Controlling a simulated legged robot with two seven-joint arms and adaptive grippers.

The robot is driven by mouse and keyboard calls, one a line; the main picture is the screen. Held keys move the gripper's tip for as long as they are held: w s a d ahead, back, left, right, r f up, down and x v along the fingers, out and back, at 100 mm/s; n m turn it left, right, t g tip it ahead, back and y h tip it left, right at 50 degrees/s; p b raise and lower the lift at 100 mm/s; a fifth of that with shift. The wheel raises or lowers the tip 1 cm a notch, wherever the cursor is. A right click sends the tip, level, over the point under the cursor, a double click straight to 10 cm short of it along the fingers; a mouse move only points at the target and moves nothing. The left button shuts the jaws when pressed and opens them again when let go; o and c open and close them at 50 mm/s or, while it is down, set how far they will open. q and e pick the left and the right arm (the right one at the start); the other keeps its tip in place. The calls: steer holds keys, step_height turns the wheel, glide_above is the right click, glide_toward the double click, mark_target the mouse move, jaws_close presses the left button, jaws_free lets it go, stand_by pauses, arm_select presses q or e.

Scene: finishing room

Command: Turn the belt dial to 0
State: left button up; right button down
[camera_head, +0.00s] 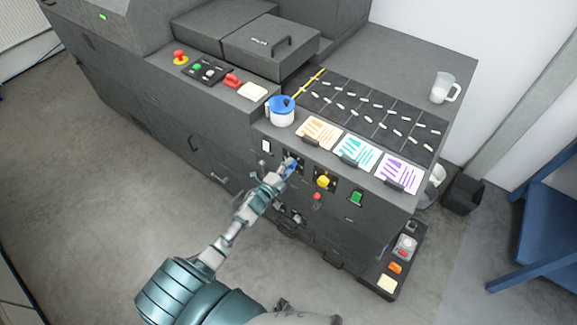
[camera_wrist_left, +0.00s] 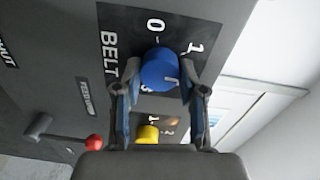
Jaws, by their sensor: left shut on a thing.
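The blue belt dial (camera_wrist_left: 160,68) sits on a black plate lettered BELT (camera_wrist_left: 110,53), with marks 0 and 1, on the dark machine front. In the left wrist view a pale line shows on the dial's lower right side, not clearly lined up with either mark. My left gripper (camera_wrist_left: 165,85) is shut on the dial, one finger on each side of it. In the head view the left gripper (camera_head: 287,166) reaches the machine front, and the dial (camera_head: 293,167) is mostly hidden behind it. My right gripper is not in view.
The floor at left is clear.

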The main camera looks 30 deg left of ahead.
arm_select(q)
steer(key=n, duration=0.7)
steer(key=n+p, duration=0.1)
steer(key=n, duration=0.6)
steer(key=n+p, duration=0.1)
steer(key=n, duration=0.6)
steer(key=shift+s+f, duration=0.15)
steer(key=shift+f, duration=0.25)
steer(key=shift+n, duration=0.3)
steer(key=o, duration=1)
steer(key=shift+o, duration=0.7)
steer(key=shift+a+r, duration=0.15)
steer(key=s+a, duration=0.1)
steer(key=s, duration=1)
steer(key=shift+s, duration=0.3)
steer(key=shift+f, duration=0.2)
